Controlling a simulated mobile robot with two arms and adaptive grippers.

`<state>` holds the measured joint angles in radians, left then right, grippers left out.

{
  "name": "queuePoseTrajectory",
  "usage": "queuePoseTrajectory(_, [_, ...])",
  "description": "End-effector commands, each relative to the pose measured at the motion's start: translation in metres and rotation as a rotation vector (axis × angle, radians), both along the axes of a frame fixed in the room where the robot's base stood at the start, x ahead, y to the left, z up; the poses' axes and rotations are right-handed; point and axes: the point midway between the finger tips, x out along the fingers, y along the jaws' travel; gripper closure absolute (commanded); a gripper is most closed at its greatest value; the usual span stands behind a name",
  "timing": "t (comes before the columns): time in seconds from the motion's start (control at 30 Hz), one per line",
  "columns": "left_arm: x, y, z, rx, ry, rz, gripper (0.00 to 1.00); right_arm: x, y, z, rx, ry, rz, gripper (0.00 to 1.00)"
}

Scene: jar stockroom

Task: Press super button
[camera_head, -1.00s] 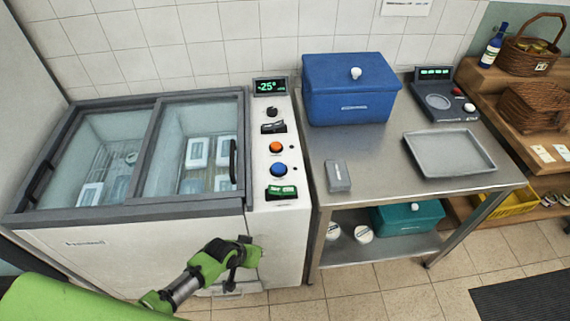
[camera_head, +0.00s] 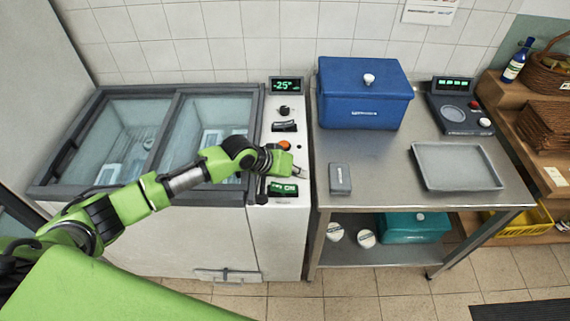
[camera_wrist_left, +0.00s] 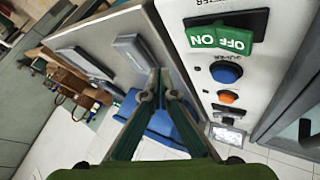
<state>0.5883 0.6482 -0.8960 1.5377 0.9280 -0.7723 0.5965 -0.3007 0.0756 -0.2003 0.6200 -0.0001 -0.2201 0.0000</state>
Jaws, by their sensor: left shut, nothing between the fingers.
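The freezer's control panel (camera_head: 285,215) carries a column of controls. In the left wrist view it holds a blue button (camera_wrist_left: 225,72), an orange button (camera_wrist_left: 228,97) and a green ON/OFF rocker switch (camera_wrist_left: 222,38). The small lettering beside the blue button is hard to read. In the head view the orange button (camera_head: 284,145) shows just above my left gripper (camera_head: 292,168), and the hand hides the blue button. The left gripper is shut and empty, over the panel. In the wrist view its fingertips (camera_wrist_left: 158,85) show left of the buttons. My right gripper is not in view.
The display (camera_head: 286,86) reads -25°. The glass-lidded chest freezer (camera_head: 150,92) stands left of the panel. A steel table (camera_head: 375,185) on the right holds a blue box (camera_head: 362,100), a grey tray (camera_head: 457,168), a small grey block (camera_head: 340,180) and a scale (camera_head: 458,113).

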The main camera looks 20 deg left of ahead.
Motion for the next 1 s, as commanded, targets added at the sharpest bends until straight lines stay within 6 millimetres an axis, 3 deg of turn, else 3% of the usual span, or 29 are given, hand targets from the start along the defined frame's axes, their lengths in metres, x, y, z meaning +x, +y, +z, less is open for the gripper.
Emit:
queuePoseTrajectory(0.03, [0.019,0.019,0.011,-0.005,-0.008,0.044,1.0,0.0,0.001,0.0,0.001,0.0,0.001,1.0])
queuePoseTrajectory(0.1, [0.037,0.036,0.021,-0.025,-0.01,0.095,1.0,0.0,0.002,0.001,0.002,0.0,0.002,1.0])
queuePoseTrajectory(0.33, [0.07,0.073,0.044,-0.069,-0.022,0.198,1.0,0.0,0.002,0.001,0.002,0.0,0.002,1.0])
queuePoseTrajectory(0.77, [0.075,0.079,0.048,-0.077,-0.024,0.217,1.0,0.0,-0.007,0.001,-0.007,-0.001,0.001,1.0])
queuePoseTrajectory(1.0, [0.075,0.079,0.039,-0.076,-0.024,0.216,1.0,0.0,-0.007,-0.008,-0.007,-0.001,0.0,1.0])
